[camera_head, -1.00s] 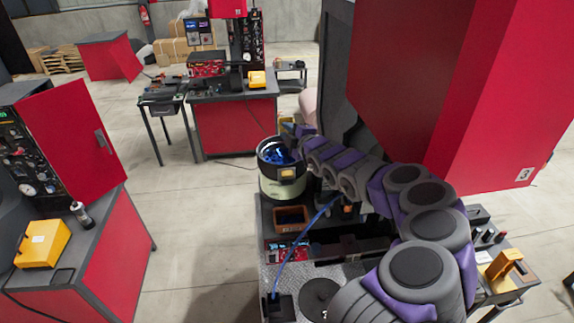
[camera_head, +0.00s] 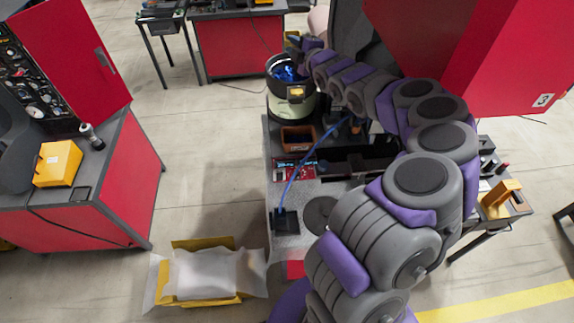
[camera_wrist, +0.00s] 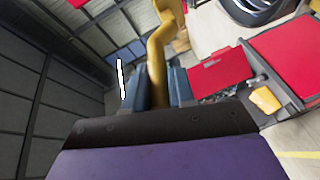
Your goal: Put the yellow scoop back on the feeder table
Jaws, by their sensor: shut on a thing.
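The yellow scoop (camera_wrist: 157,55) is in my gripper (camera_wrist: 157,88); its bent handle runs up between the two blue-grey fingers in the wrist view. The top of the scoop is cut off there. In the head view my gripper (camera_head: 308,43) is small, beyond the bowl feeder (camera_head: 292,106), with a bit of yellow beside it. The bowl feeder is cream with a dark rim and blue parts inside. It stands at the far end of the feeder table (camera_head: 292,195), which my arm partly covers.
On the feeder table are a brown bin (camera_head: 297,139), a blue cable (camera_head: 300,171) and a dark round disc (camera_head: 320,214). A red cabinet (camera_head: 470,50) hangs over the right. An orange fixture (camera_head: 501,198) stands at right. A yellow tray with plastic wrap (camera_head: 205,273) lies on the floor.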

